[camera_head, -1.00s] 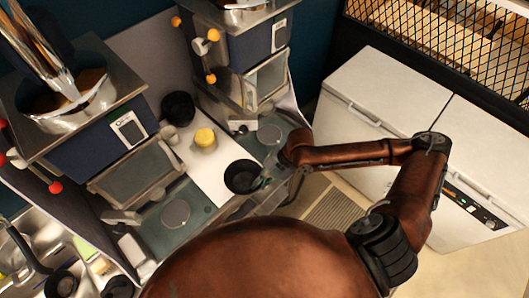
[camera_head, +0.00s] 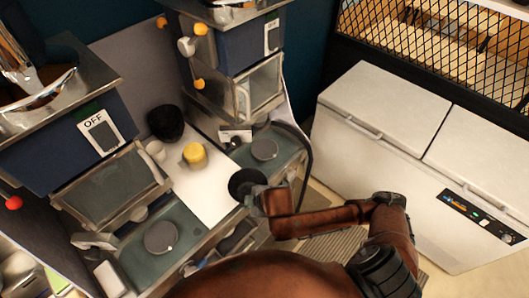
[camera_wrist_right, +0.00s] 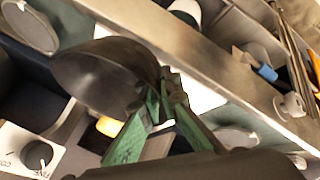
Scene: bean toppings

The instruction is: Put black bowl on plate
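A black bowl (camera_head: 247,183) is in my right gripper (camera_head: 262,200), at the right end of the white counter strip. In the right wrist view the bowl (camera_wrist_right: 105,72) is tilted, and the green fingers (camera_wrist_right: 155,118) close on its rim. It appears clear of the counter, though the exact height is hard to judge. Two round grey plates lie on the dark green surfaces: one (camera_head: 264,149) is behind and right of the bowl, the other (camera_head: 161,237) at front left. My left gripper is not in view.
Another black bowl (camera_head: 165,123), a white cup (camera_head: 156,150) and a yellow cylinder (camera_head: 195,155) stand on the white strip (camera_head: 212,193). A blue machine (camera_head: 232,47) rises behind the far plate. A black hose (camera_head: 304,150) curves beside it. A white chest freezer (camera_head: 390,110) stands at right.

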